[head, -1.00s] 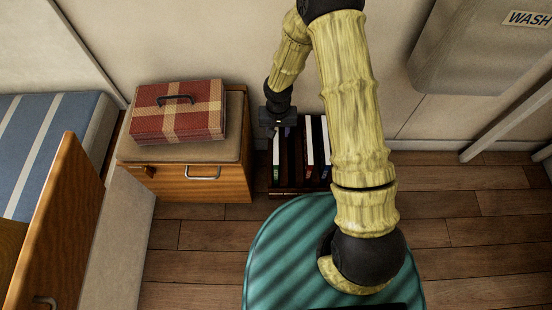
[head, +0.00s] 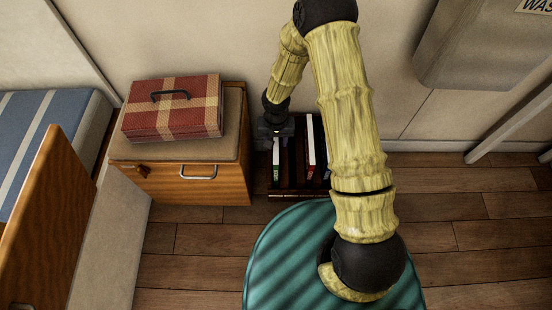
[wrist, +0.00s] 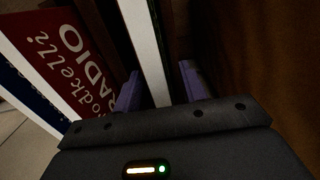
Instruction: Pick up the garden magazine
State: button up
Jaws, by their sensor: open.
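A dark wooden rack (head: 285,193) stands on the floor against the wall, holding several upright magazines. A thin magazine with a white edge and a green patch (head: 276,172) stands in its left part; its title cannot be read, so I cannot confirm it is the garden magazine. My gripper (head: 276,132) is over this left part, pointing down. In the wrist view, its two purple fingers (wrist: 158,74) are open on either side of a white magazine edge (wrist: 143,40), with gaps visible. A red magazine lettered "RADIO" (wrist: 62,60) is left of the fingers.
A wooden cabinet (head: 225,185) with a cushion and a red checked case (head: 172,108) stands close left of the rack. More magazines (head: 311,145) stand in the rack's right part. A brown surface (wrist: 260,60) is close on the right in the wrist view.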

dwell(0.5)
grip_shut()
